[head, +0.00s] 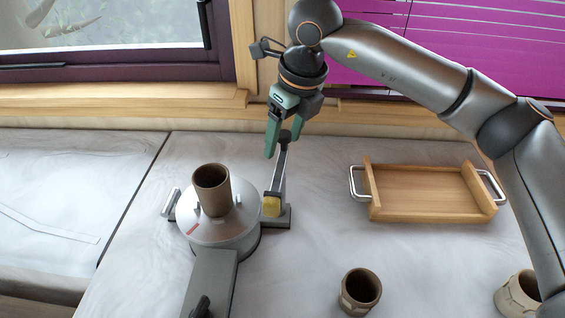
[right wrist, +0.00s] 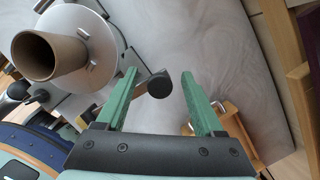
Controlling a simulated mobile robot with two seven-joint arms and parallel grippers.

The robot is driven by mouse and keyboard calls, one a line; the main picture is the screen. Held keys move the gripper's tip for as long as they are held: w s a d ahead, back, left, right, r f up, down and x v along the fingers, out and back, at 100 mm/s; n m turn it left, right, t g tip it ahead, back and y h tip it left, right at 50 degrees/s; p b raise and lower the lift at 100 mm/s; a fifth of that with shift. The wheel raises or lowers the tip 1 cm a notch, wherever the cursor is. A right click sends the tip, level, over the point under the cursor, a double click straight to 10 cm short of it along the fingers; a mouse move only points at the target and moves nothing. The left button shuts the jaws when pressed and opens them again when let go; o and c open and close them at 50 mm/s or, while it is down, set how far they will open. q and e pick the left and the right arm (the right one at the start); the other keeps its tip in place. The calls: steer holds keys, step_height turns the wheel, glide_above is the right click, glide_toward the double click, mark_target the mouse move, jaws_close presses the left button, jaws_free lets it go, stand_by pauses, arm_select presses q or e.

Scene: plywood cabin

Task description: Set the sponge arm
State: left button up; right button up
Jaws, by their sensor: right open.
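The sponge arm (head: 279,172) is a grey bar with a yellow sponge (head: 271,206) low at its near end and a dark knob at its far end. It stands on a dark base beside a round silver wheel (head: 222,230). The sponge is apart from the brown cup (head: 211,190) on the wheel. My right gripper (head: 281,148) is open at the knob end of the arm. In the right wrist view, the black knob (right wrist: 159,84) shows between the green fingers, nearer the left one; contact cannot be told. My left gripper is not in view.
A wooden tray (head: 425,192) with metal handles lies to the right. A brown cup (head: 360,291) stands at the front and a paler cup (head: 515,296) at the front right. The window sill (head: 120,97) runs behind.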

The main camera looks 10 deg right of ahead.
steer(key=shift+r, duration=0.15)
steer(key=a+p+v, duration=0.1)
steer(key=p+v, duration=0.2)
steer(key=v, duration=0.3)
steer(key=shift+d+r, duration=0.45)
steer(key=shift+d, duration=0.1)
steer(key=shift+s, duration=0.2)
